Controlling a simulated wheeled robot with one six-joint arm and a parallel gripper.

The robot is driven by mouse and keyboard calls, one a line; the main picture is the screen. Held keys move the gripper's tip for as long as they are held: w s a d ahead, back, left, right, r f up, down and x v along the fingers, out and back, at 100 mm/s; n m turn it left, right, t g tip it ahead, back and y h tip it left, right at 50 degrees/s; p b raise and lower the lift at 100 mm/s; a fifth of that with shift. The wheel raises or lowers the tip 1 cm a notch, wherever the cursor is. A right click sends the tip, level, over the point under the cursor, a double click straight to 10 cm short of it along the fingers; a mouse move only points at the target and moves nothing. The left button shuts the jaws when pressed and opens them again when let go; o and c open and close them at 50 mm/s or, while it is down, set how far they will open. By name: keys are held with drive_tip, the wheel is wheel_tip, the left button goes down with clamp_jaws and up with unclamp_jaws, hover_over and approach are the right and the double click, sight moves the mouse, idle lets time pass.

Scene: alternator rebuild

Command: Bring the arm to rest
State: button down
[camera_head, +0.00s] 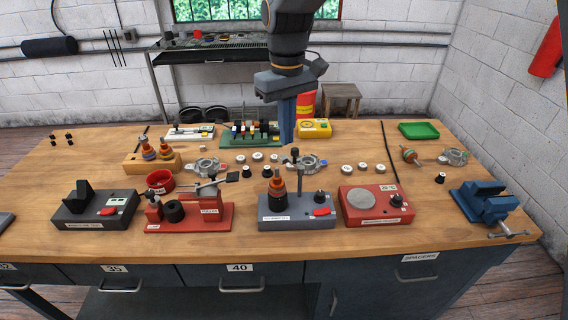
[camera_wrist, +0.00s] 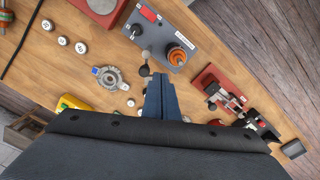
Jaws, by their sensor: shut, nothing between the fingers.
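My gripper (camera_head: 288,138) hangs fingers down above the back middle of the workbench in the head view. Its blue fingers are together with nothing between them. In the wrist view the shut fingers (camera_wrist: 160,98) point toward the grey station that carries an orange and dark rotor (camera_wrist: 178,57). The workbench (camera_head: 100,165) lies below. The head view does not clearly show how high the fingertips are above the wood.
A green rack with tools (camera_head: 250,139) and a yellow meter (camera_head: 315,128) stand close to the gripper. An alternator housing (camera_head: 305,163) lies in front. Red and grey stations line the front, including the red station (camera_head: 376,208). A blue vise (camera_head: 485,202) sits at right.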

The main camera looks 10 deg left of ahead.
drive_tip(key=s+d+f+m+b, duration=0.15)
drive_tip(key=d+f, duration=0.25)
drive_tip(key=d, duration=0.4)
drive_tip(key=d+f+m+b, duration=0.2)
drive_tip(key=d+f+m, duration=0.1)
drive_tip(key=d, duration=0.5)
drive_tip(key=s+d+f+m+b, duration=0.1)
drive_tip(key=s+d+f+m, duration=0.1)
drive_tip(key=s+d+f, duration=0.2)
drive_tip(key=s+d+f+m+t+b, duration=0.1)
drive_tip(key=s+d+f+m+b, duration=0.1)
drive_tip(key=s+d, duration=0.4)
drive_tip(key=d+f, duration=0.1)
drive_tip(key=d, duration=0.3)
drive_tip(key=shift+f, duration=0.4)
